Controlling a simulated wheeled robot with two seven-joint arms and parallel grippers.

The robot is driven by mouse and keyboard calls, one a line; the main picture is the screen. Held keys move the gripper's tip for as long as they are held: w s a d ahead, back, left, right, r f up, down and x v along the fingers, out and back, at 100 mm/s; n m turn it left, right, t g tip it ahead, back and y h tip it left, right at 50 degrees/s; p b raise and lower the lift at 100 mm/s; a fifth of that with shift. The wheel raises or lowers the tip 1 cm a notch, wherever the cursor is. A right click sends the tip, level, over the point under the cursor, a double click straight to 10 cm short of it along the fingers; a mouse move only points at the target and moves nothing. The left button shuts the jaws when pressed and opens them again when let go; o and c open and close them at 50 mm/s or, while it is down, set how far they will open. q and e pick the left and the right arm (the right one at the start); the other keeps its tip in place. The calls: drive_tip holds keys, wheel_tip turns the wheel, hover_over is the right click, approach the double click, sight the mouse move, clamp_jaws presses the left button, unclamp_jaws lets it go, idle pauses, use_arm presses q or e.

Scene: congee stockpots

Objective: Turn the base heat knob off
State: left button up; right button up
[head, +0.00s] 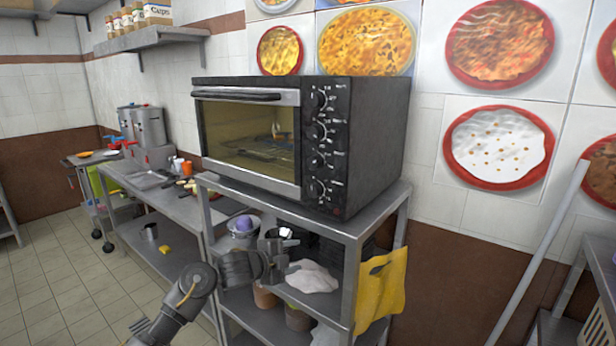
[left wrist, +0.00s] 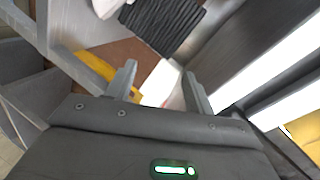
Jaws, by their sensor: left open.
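The black oven (head: 365,140) stands on top of a metal rack, with a glass door at its front. A column of several knobs runs down its right front panel, from the top knob (head: 322,98) to the lowest knob (head: 317,189). I cannot read which label belongs to the base heat knob. My left gripper (head: 284,240) is below the oven, in front of the rack, apart from the knobs. In the left wrist view its two fingers (left wrist: 160,74) are spread with nothing held between them. My right gripper is not in view.
The metal rack (head: 375,205) has open shelves holding a white cloth-like item (head: 312,277), a bowl with a purple thing (head: 243,226) and dark stacked items. A yellow cloth (head: 381,288) hangs at its right. A counter (head: 180,205) stands left; the tiled floor (head: 65,290) is clear.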

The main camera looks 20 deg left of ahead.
use_arm(q)
wheel_tip(320, 180, up, 19)
drive_tip(key=s+m+t+h, duration=0.1)
drive_tip(key=s+m+t, duration=0.15)
drive_tip(key=m, duration=0.35)
drive_tip(key=m+b, duration=0.1)
drive_tip(key=m, duration=0.6)
approach(312, 134)
drive_tip(key=shift+t+h, duration=0.3)
drive_tip(key=shift+t, duration=0.15)
drive_tip(key=x, duration=0.2)
drive_tip(key=p+x, duration=0.1)
drive_tip(key=x, duration=0.1)
drive_tip(key=p+x, duration=0.1)
drive_tip(key=x, duration=0.2)
drive_tip(key=shift+f, duration=0.35)
drive_tip(key=shift+x, duration=0.8)
drive_tip(key=shift+f, duration=0.1)
drive_tip(key=shift+a, duration=0.1)
drive_tip(key=c, duration=1)
